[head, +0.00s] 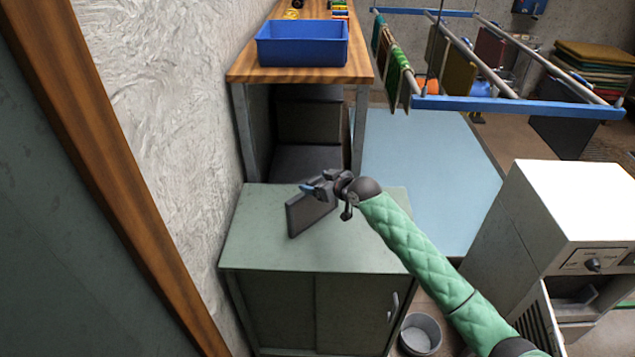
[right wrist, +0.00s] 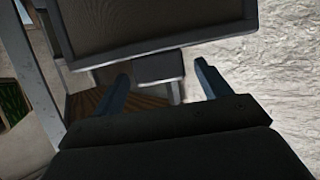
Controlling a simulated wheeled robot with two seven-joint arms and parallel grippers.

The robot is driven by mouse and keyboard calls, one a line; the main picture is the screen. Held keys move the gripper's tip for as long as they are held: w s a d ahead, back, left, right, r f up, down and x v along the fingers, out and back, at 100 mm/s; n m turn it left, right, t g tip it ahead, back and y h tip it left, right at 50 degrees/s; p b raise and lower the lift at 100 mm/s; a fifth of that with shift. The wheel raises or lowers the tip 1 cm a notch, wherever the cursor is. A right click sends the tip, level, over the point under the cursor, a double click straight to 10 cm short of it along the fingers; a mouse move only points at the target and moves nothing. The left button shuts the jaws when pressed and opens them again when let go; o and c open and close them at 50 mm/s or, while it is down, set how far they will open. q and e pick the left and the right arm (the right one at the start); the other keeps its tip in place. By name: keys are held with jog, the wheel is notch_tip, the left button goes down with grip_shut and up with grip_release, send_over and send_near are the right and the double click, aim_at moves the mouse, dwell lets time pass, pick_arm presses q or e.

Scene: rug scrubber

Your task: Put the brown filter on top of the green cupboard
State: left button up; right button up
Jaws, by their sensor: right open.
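The filter (head: 308,214) is a flat, dark grey-brown slab, tilted on edge over the top of the green cupboard (head: 250,245). I cannot tell for sure whether its lower edge touches the cupboard top. My right gripper (head: 322,189) is open at the filter's upper edge, above the cupboard. In the right wrist view the filter (right wrist: 150,24) shows as a brown panel with a grey frame, just beyond the spread fingers of my right gripper (right wrist: 163,85). My left gripper is not in view.
A wooden table (head: 240,70) with a blue bin (head: 302,44) stands behind the cupboard. A plaster wall borders the cupboard on the left. A drying rack (head: 520,106) hangs at upper right. A white machine (head: 575,205) stands right, and a grey bucket (head: 421,333) sits on the floor.

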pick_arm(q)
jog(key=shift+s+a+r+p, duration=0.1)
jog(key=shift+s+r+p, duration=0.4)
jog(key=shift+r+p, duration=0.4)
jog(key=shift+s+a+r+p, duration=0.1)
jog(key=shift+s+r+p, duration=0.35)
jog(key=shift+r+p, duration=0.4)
pick_arm(e)
jog(key=v, duration=1.1)
jog(key=shift+s+d+r, duration=0.2)
jog(key=shift+s+d, duration=0.05)
